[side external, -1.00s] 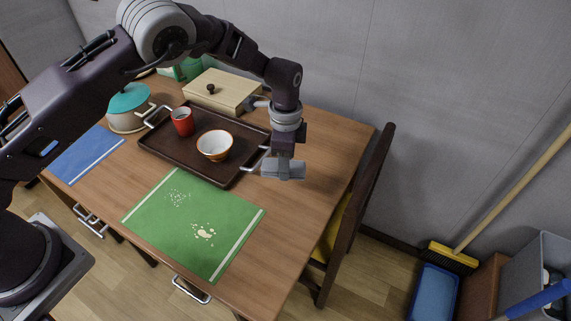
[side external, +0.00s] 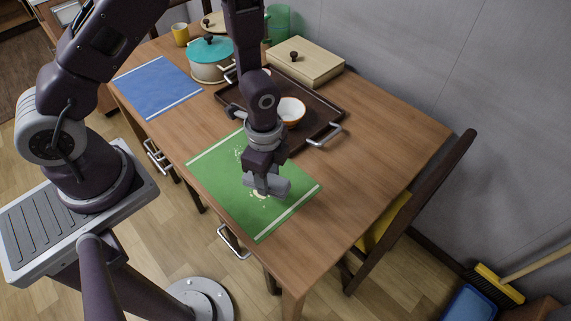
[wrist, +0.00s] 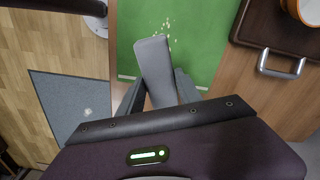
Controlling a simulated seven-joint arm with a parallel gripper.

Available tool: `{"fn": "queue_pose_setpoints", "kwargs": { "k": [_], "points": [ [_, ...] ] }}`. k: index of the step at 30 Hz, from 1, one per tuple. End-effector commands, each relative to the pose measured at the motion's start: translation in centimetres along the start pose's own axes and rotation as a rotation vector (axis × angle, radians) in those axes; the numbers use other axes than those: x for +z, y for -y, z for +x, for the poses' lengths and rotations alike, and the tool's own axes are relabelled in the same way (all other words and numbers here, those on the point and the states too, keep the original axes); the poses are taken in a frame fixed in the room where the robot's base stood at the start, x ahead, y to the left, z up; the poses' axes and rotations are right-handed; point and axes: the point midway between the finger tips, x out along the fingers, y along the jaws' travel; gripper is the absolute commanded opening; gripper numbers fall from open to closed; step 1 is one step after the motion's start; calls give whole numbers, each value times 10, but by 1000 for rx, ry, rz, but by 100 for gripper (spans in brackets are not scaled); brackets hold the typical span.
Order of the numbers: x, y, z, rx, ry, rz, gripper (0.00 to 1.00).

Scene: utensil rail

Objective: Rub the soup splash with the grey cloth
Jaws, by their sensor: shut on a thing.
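The grey cloth (side external: 277,187) is a folded pad held by my gripper (side external: 262,176) over the green mat (side external: 218,176). My gripper is shut on it, with the jaws pointing down. The cloth also shows between the fingers in the wrist view (wrist: 155,62). The cream soup splash (side external: 261,195) is on the green mat, largely hidden under the cloth and gripper, with only bits at the edge visible. I cannot tell whether the cloth touches the mat. A scatter of small pale crumbs (side external: 239,152) lies on the mat further back.
The dark tray (side external: 330,112) with an orange-and-white bowl (side external: 291,111) stands just behind the mat. A wooden box (side external: 306,62), a teal-lidded pot (side external: 211,62) and a blue mat (side external: 158,84) are further back. The table's right side is clear. A chair (side external: 415,205) stands at the right.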

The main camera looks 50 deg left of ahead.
Motion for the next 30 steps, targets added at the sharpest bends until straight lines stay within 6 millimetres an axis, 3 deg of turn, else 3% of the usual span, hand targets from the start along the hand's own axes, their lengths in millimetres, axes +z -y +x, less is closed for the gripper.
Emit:
{"fn": "queue_pose_setpoints", "kwargs": {
  "k": [26,27,30],
  "points": [
    [1,0,79,4,4,-1,9],
    [3,2,82,2,3,-3,3],
    [12,6,81,1,3,-4,3]
  ]
}}
